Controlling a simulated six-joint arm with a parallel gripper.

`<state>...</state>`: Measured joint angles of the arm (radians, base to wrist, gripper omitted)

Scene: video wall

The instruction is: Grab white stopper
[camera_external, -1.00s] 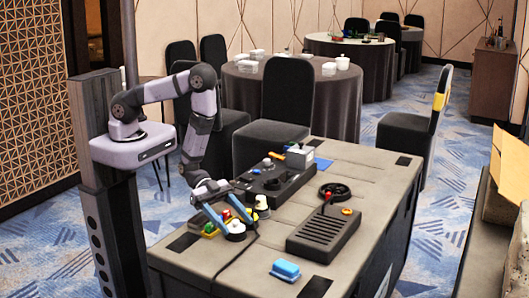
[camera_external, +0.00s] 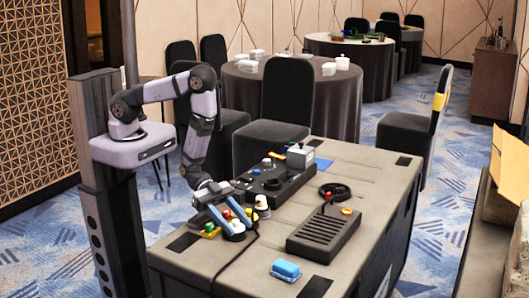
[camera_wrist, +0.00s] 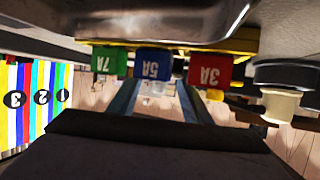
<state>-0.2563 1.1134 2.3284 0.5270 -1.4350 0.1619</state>
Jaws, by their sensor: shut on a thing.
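My gripper (camera_external: 236,231), with blue fingers, is low over the near left part of the grey case top (camera_external: 205,262). It is shut on a small white stopper (camera_external: 238,226), which is mostly hidden by the fingers. In the wrist view the two fingers (camera_wrist: 157,100) point away, and a pale, blurred shape shows between them.
Green, blue and red labelled blocks (camera_wrist: 153,62) are close above the fingers in the wrist view. A black control box (camera_external: 272,182), a ribbed black box with a red lever (camera_external: 323,235) and a blue block (camera_external: 285,269) stand on the case.

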